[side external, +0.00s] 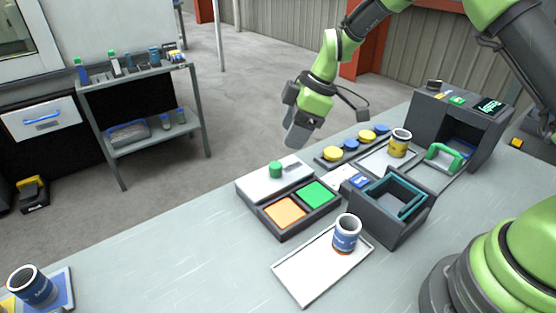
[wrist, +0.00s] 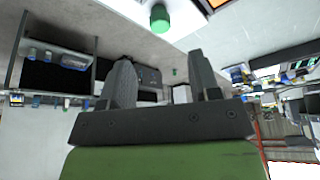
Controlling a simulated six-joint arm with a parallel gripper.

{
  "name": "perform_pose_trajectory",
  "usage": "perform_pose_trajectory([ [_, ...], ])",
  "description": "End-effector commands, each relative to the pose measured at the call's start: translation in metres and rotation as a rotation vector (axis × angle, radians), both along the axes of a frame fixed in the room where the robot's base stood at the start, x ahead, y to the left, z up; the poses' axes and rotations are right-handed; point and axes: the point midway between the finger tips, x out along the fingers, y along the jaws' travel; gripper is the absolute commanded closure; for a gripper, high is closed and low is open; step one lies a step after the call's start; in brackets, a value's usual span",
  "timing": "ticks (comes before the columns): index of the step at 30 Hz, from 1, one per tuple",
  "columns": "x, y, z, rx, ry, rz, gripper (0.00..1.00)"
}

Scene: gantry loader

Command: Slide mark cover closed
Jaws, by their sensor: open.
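The mark cover appears to be the white sliding panel (side external: 262,186) with a green knob (side external: 276,169), at the back of a dark tray. An orange square (side external: 285,212) and a green square (side external: 316,194) lie uncovered in front of it. My gripper (side external: 297,136) is in the air behind and above the knob, apart from it. In the wrist view its two fingers (wrist: 162,78) are spread with nothing between them. The green knob (wrist: 160,18) shows at the top of that view, beyond the fingers, on the panel's pale surface (wrist: 190,14).
A dark open box (side external: 395,205) stands right of the tray. A blue mug (side external: 346,235) stands on a white plate (side external: 308,270) in front. Yellow and blue round pieces (side external: 352,144) stand on a strip behind. The table's left front is mostly clear.

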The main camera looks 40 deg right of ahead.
Motion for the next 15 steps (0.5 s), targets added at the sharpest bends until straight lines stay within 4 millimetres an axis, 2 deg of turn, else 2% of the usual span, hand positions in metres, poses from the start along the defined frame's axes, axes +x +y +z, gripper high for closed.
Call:
perform_pose_trajectory([
  [9,0.011,0.019,-0.056,-0.003,0.004,0.003,0.43],
  [15,0.016,0.026,-0.074,-0.003,0.002,0.003,0.43],
])
